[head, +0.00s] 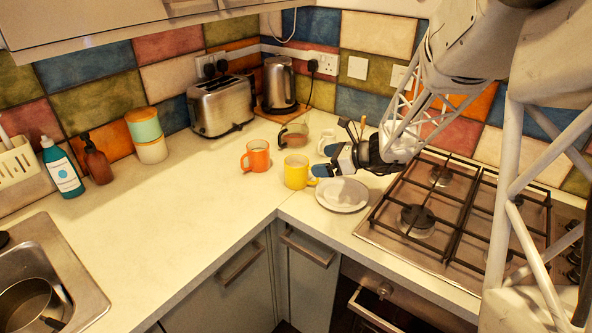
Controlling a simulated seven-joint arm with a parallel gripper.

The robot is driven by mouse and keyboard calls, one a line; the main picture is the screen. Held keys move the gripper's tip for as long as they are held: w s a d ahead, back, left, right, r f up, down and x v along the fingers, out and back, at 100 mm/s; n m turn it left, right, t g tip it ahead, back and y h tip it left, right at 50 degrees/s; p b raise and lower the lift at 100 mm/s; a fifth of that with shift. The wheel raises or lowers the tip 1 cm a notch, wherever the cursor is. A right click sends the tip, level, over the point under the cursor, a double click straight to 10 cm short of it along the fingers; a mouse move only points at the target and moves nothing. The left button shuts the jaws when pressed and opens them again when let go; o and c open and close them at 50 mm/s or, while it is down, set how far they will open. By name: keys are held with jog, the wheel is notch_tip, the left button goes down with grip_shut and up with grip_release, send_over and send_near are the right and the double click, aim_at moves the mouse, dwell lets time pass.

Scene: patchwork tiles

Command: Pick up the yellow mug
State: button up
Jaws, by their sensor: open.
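The yellow mug (296,173) stands upright on the pale worktop near the inner corner, with its handle on the right side. My gripper (322,161) reaches in from the right, just right of the mug and above the counter. Its blue-tipped fingers are apart and nothing shows between them. The lower finger is close to the mug's handle; I cannot tell whether they touch.
An orange mug (256,156) stands left of the yellow one. A dark glass mug (293,136) is behind it. A toaster (221,106) and kettle (279,84) stand behind.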

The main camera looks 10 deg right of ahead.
aim_at(304, 162)
jog(key=shift+w+d+f+m, duration=0.15)
jog(key=shift+w+d+m, duration=0.1)
jog(key=shift+w+m, duration=0.05)
jog(key=shift+a, duration=0.1)
jog(key=shift+x, duration=1.25)
jog(key=shift+x, duration=2.6)
jog(key=shift+w+f, duration=0.1)
jog(key=c, duration=1.5)
jog(key=shift+c, duration=0.2)
